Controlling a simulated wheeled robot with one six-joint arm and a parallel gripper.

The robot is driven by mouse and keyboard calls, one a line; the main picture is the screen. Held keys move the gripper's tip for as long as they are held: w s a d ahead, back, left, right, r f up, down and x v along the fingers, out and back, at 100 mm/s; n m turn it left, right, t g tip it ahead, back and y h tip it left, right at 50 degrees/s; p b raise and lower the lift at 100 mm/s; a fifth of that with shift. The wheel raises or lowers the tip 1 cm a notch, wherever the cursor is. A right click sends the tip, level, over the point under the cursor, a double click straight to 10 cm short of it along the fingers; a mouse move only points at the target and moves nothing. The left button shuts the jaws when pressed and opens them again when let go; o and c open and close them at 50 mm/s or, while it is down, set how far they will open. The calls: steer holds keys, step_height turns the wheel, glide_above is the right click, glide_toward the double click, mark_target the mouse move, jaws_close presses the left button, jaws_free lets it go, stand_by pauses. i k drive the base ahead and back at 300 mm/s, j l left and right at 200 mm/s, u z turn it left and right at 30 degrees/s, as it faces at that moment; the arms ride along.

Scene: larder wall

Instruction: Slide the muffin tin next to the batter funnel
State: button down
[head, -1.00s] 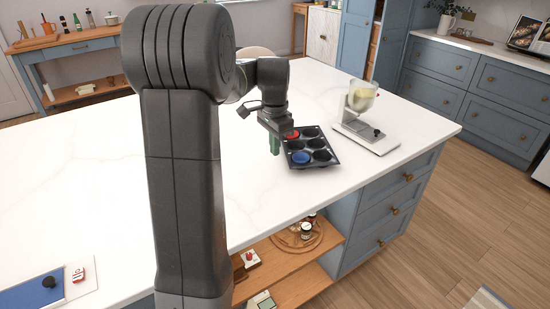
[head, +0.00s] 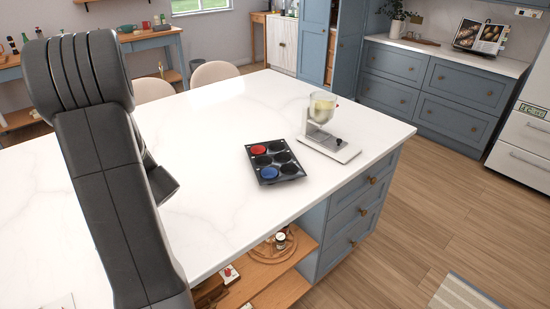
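The muffin tin (head: 288,172) is a dark tray with round cups, flat on the white island top in the head view. One cup holds a red piece (head: 258,150) and another a blue piece (head: 268,172); the other cups look dark. The batter funnel (head: 322,108) is a clear, yellowish bowl on a grey stand with a pale base (head: 334,151), just right of the tin. A narrow strip of counter seems to show between tin and base. My arm stands at the left, well away from both. My gripper is not clearly visible, hidden behind the arm.
The white island top (head: 210,130) is clear around the tin and to its left. Its right edge lies just past the funnel base. Open shelves (head: 280,285) and drawers (head: 350,215) are below the front edge. Pale chairs (head: 213,72) stand behind.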

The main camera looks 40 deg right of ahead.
mark_target(277, 156)
steer(key=l+z, duration=0.2)
steer(key=z, duration=1.35)
steer(key=i+l+z, duration=0.25)
steer(key=i+l, duration=0.2)
steer(key=i, duration=0.2)
